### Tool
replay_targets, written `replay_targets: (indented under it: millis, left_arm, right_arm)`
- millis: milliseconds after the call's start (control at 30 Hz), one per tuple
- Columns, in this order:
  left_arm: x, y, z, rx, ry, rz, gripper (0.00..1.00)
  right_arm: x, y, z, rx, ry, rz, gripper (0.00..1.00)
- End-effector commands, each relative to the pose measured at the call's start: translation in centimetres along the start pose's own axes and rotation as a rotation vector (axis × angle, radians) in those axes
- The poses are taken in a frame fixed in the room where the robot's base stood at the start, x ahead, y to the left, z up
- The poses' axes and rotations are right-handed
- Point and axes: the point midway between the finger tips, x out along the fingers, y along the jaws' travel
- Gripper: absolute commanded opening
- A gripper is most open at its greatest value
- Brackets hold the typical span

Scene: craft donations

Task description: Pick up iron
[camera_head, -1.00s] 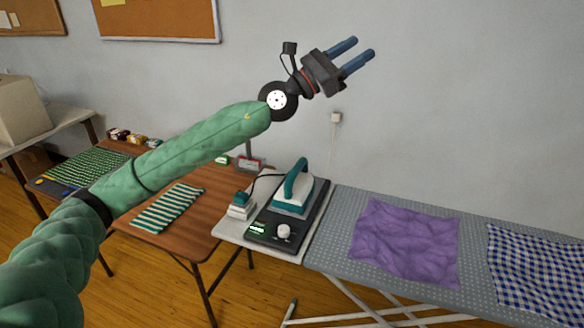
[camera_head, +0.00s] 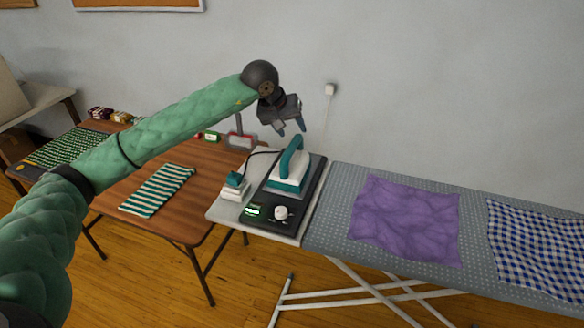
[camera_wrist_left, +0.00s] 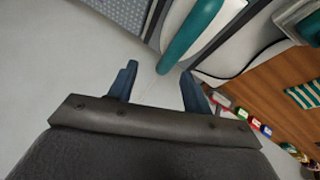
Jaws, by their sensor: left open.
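The iron (camera_head: 287,172) has a white body and a teal handle. It rests on a dark base unit with a knob at the left end of the ironing board. My left gripper (camera_head: 291,127) is open, pointing down, above and slightly behind the iron. In the left wrist view the iron's teal handle (camera_wrist_left: 192,42) shows ahead of the open fingers (camera_wrist_left: 157,82), apart from them. No part of my right gripper shows.
The ironing board (camera_head: 336,206) carries a crumpled purple cloth (camera_head: 405,219) and a blue checked cloth (camera_head: 533,252). A small teal-and-white device (camera_head: 236,186) stands left of the base unit. A striped cloth (camera_head: 158,190) lies on the wooden table (camera_head: 200,205).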

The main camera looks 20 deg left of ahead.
Motion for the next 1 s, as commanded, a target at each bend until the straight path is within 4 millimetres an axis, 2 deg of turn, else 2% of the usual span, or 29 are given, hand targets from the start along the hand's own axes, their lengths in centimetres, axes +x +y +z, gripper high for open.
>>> replay_targets:
  millis: [100,333,600,833,1000]
  left_arm:
    - [-0.1,-1.2,0.6,0.115,-0.037,-0.06,0.5]
    - [0.2,-1.2,0.7,0.216,-0.046,-0.062,0.5]
    - [2.2,-1.4,0.8,0.218,-0.046,-0.06,0.5]
    - [2.8,-1.4,0.8,0.217,-0.045,-0.059,0.5]
    - [3.7,-1.6,0.9,0.217,-0.046,-0.06,0.5]
  right_arm:
    - [0.0,0.0,-0.2,0.0,0.008,0.0,0.36]
    - [0.3,0.1,-0.1,0.001,0.007,0.001,0.36]
    - [3.2,0.4,0.7,0.001,0.003,0.005,0.36]
    - [4.5,0.6,1.2,0.001,0.002,0.007,0.36]
    - [7.1,1.1,2.2,0.001,-0.002,0.012,0.36]
